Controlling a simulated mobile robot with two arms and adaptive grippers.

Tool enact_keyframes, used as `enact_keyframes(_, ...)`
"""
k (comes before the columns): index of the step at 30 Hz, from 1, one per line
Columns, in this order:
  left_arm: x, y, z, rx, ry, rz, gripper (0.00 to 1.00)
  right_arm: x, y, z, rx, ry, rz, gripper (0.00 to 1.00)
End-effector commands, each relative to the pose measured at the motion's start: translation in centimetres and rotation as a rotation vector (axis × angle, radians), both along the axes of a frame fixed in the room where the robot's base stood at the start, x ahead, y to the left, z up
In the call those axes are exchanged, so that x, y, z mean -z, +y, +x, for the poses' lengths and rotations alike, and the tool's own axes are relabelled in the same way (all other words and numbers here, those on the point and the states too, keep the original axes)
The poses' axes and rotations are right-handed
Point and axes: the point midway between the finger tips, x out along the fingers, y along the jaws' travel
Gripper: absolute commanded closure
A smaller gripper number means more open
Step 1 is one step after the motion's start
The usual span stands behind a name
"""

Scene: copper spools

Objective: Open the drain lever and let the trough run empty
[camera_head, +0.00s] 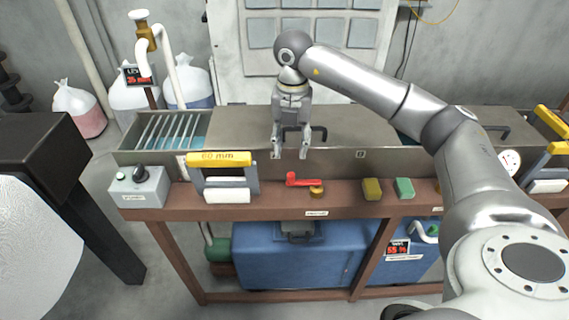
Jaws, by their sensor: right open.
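The trough (345,160) is a long grey metal channel across the bench. Lids cover most of it, and blue liquid shows under a grate (172,131) at its left end. A red lever (303,180) on a brass fitting lies sideways at the front rail, above a small white label (317,213); I take it for the drain lever. My right gripper (291,152) points down, open and empty, above the trough near a dark lid handle, behind and slightly left of the red lever. It appears apart from the lever. My left gripper is not in view.
A yellow "60 mm" frame with a white roller (227,197) stands left of the lever. Yellow (371,189) and green (404,188) blocks lie to its right. A grey switch box (139,187) sits at the left end. A blue tank (300,262) with a red display stands below.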

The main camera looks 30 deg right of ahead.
Motion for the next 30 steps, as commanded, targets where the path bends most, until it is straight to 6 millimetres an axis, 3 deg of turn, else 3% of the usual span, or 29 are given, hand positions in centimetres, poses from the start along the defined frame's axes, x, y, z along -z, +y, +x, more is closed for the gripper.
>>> enact_keyframes(6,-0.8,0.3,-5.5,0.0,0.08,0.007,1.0,3.9,0.0,-0.1,-0.001,0.007,0.002,0.59)
enact_keyframes(9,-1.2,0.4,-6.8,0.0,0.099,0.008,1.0,5.8,0.1,-0.1,-0.001,0.006,0.002,0.59)
enact_keyframes(11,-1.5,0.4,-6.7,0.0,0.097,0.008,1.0,6.8,0.1,-0.1,-0.002,0.004,0.002,0.59)
enact_keyframes(15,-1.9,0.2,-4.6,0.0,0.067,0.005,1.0,8.6,0.1,0.0,0.0,0.002,0.004,0.59)
enact_keyframes(21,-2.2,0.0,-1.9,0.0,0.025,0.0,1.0,9.7,0.1,0.0,-0.002,0.0,0.004,0.59)
enact_keyframes(28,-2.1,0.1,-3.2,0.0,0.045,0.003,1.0,9.8,0.1,0.0,-0.002,0.0,0.004,0.59)
enact_keyframes(30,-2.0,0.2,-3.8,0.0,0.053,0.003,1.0,9.8,0.1,0.0,-0.002,0.0,0.004,0.68)
